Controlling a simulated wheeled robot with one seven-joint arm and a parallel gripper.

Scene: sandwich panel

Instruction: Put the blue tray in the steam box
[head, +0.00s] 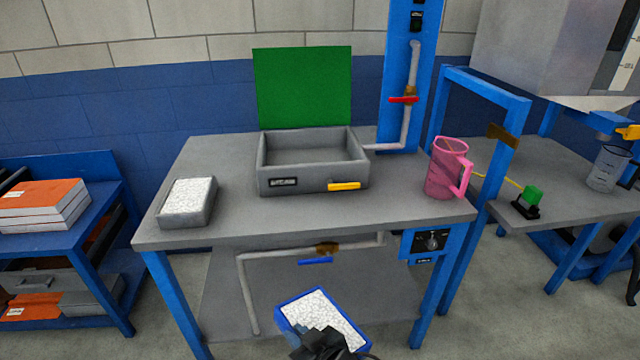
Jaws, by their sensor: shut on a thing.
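A blue tray (291,310) filled with white granules is at the bottom middle of the head view, in front of the table and below its top. My gripper (318,335) is shut on the tray at its near side; the dark fingers cover part of its near edge. The steam box (275,181) is a grey box on the table, with a yellow handle (344,186) on its front. Its green lid (303,88) stands open at the back, and the inside looks empty.
A grey tray (188,219) of white granules sits on the table (262,225) left of the box. A pink pitcher (444,168) stands at the right. A pipe with a red valve handle (404,100) rises behind. Bare tabletop lies in front of the box.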

